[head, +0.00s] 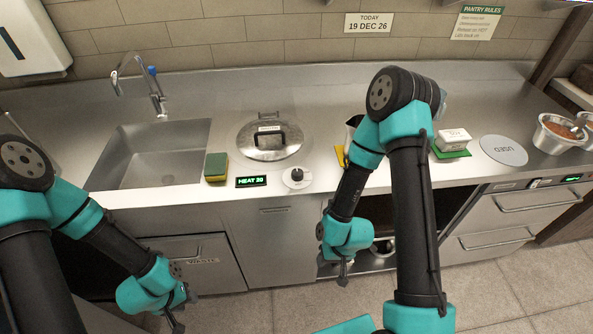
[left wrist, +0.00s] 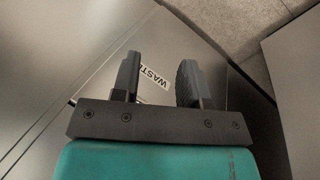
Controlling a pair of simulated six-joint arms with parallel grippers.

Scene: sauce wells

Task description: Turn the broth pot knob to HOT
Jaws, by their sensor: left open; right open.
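The broth pot (head: 269,141) is set into the steel counter, covered by a round metal lid with a dark handle. Its knob (head: 297,176) is a small dark dial on a pale round base at the counter's front, right of a green-lit display (head: 251,181) that appears to read HEAT 20. The dial's exact pointing is too small to tell. My left gripper (head: 178,312) hangs low at the lower left, in front of the cabinets and well away from the knob. It is open and empty in the left wrist view (left wrist: 158,82). My right gripper (head: 343,274) is open below the counter edge, right of the knob.
A green and yellow sponge (head: 216,167) lies left of the display. A sink (head: 152,152) with a faucet is further left. A white block (head: 453,139) on a green mat, a round disc marked USED (head: 503,150) and a bowl (head: 557,134) stand at right.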

